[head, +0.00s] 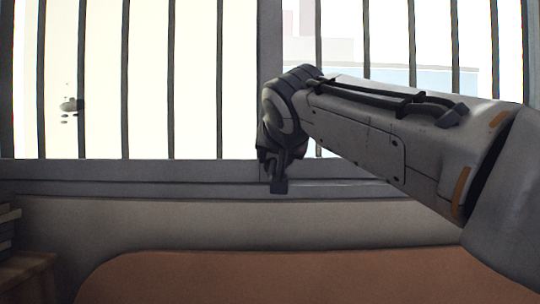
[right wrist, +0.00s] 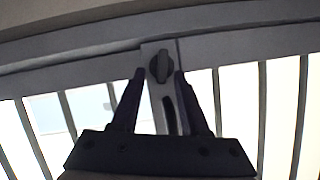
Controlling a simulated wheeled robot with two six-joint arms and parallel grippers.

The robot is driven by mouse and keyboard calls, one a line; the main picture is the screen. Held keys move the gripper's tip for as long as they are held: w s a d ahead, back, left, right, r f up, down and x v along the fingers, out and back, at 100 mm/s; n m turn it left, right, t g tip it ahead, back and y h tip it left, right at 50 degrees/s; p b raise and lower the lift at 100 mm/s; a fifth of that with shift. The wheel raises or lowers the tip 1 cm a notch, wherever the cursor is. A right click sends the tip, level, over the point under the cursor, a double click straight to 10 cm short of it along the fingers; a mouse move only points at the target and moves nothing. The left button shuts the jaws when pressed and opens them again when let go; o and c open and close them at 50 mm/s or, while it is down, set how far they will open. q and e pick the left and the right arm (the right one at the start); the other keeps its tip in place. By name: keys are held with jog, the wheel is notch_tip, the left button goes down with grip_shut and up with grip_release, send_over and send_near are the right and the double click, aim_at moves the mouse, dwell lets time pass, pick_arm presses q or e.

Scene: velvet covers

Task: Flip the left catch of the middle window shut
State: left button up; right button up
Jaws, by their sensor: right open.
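A dark oval catch (right wrist: 159,66) sits on a grey plate on the window frame (right wrist: 100,72), seen in the right wrist view. My right gripper (right wrist: 159,74) is open, with one fingertip on each side of the catch; I cannot tell if they touch it. A dark curved slot or piece (right wrist: 169,115) shows beside the catch, between the fingers. In the head view my right gripper (head: 276,178) is at the window's central post, just above the sill, and hides the catch. My left gripper is not in view.
Vertical dark bars (head: 220,80) stand in front of the bright panes. A brown rounded surface (head: 290,275) lies below the window. Stacked books (head: 8,225) rest on a wooden surface (head: 25,270) at the lower left. The space left of my right arm is clear.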

jog(key=shift+w, duration=0.15)
jog(key=shift+a, duration=0.1)
grip_shut()
